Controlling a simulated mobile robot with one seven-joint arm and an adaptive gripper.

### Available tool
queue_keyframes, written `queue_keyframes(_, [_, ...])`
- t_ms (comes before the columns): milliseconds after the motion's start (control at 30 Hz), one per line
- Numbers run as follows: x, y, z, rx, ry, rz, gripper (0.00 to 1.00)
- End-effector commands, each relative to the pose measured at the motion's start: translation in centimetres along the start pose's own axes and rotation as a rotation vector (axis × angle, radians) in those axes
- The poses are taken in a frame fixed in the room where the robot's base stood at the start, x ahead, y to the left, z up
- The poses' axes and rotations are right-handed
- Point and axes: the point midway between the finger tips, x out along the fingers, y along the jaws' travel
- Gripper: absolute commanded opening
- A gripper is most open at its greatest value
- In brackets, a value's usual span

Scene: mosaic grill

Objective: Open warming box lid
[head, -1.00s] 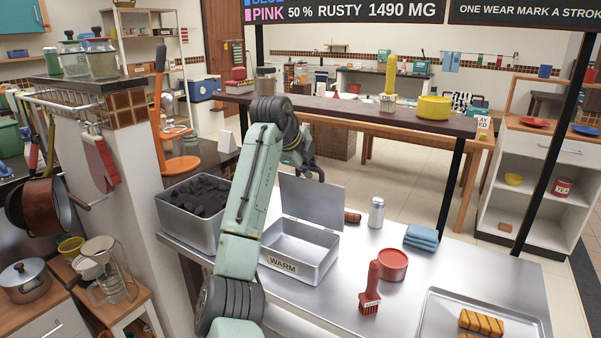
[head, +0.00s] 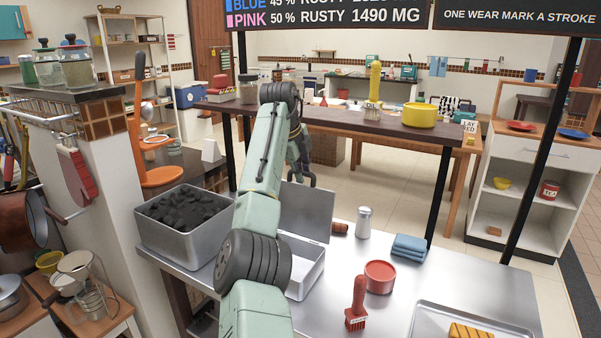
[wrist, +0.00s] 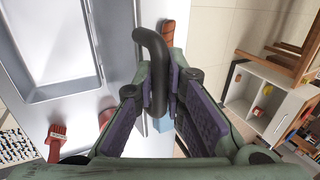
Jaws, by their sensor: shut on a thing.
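The metal warming box (head: 307,278) stands on the steel table, partly hidden behind my arm. Its lid (head: 312,212) stands nearly upright at the box's back edge, so the box is open and its visible inside is bare. My gripper (wrist: 158,98) is shut on the dark, curved lid handle (wrist: 151,45) in the wrist view. In the head view my gripper (head: 305,180) is behind the lid's top edge and mostly hidden by my arm. The open box also shows at the upper left of the wrist view (wrist: 62,88).
A bin of charcoal (head: 183,250) stands left of the box. To the right are a metal shaker (head: 364,223), a folded blue cloth (head: 410,248), a red round container (head: 380,277), a red-handled brush (head: 357,305) and a tray (head: 425,322). A dark raised counter (head: 330,116) runs behind.

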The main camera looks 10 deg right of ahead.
Motion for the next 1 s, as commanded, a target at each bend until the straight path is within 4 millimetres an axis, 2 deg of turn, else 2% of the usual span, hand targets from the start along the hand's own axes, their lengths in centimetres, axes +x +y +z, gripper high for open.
queue_keyframes(200, [0.3, 0.2, 0.0, -0.001, 0.003, 0.009, 0.0])
queue_keyframes(233, [0.4, 0.2, 0.0, -0.001, 0.003, 0.009, 0.13])
queue_keyframes(533, [0.3, 0.2, 0.0, -0.002, 0.003, 0.008, 0.32])
queue_keyframes(867, [0.1, 0.2, 0.0, -0.001, 0.002, 0.005, 0.32])
queue_keyframes(1000, [-0.9, 0.1, 0.0, -0.001, 0.001, 0.003, 0.32])
